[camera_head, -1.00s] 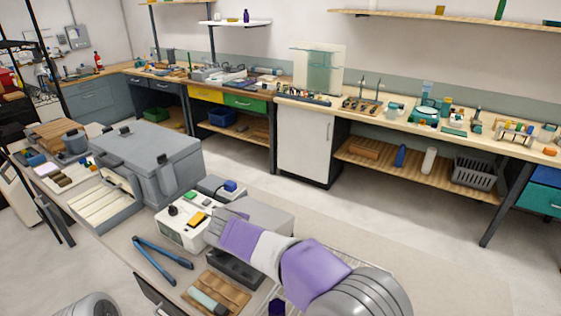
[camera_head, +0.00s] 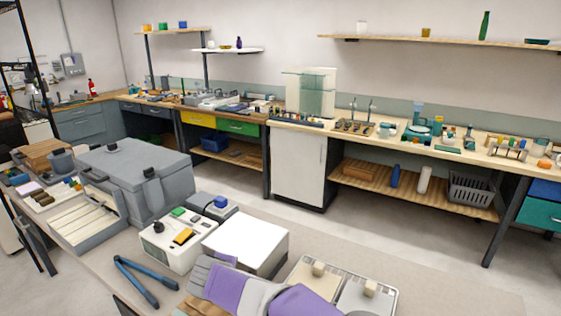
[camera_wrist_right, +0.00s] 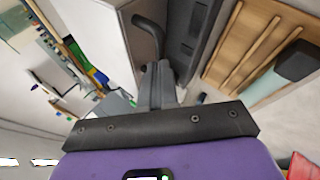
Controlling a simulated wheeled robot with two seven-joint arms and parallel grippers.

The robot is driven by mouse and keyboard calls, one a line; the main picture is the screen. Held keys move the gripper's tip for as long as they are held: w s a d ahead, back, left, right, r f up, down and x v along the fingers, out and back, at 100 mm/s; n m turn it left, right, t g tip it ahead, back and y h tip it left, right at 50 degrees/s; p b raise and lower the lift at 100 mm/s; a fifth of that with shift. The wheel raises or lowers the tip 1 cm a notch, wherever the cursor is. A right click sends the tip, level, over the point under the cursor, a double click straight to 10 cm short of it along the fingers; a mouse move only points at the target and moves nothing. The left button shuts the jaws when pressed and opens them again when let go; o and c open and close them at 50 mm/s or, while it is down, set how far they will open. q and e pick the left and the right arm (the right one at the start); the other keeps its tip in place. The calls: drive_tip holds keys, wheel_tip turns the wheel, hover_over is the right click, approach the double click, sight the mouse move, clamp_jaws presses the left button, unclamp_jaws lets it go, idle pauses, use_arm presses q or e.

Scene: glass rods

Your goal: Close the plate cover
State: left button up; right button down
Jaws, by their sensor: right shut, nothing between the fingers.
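A white-topped box (camera_head: 247,240) with grey sides stands on the near bench in the head view. I take it to be the plate unit, but cannot tell which part is its cover. In the right wrist view a pale box face (camera_wrist_right: 108,22) carries a black curved handle (camera_wrist_right: 150,30), beside a dark panel (camera_wrist_right: 188,38). My right gripper (camera_wrist_right: 158,75) is shut and empty, its tips close to that handle; I cannot tell whether they touch. In the head view my right gripper (camera_head: 200,272) is at the bottom, in front of the white-topped box. My left gripper is out of view.
A control box (camera_head: 165,248) stands left of the white-topped box. Blue-handled tongs (camera_head: 140,285) lie in front. A large grey lidded case (camera_head: 140,170) stands behind left. A wire rack (camera_head: 391,300) with two knobbed pads is at right. The right wrist view shows a slotted wooden tray (camera_wrist_right: 245,40).

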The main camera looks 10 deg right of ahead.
drive_tip(key=shift+s+f, duration=0.15)
drive_tip(key=shift+f, duration=0.3)
drive_tip(key=shift+f, duration=0.1)
drive_tip(key=a+f+p+v, duration=0.1)
drive_tip(key=a+p+v, duration=0.1)
drive_tip(key=v, duration=1.1)
drive_tip(key=shift+s+a+p, duration=0.2)
drive_tip(key=shift+s+p, duration=0.15)
drive_tip(key=shift+p, duration=0.4)
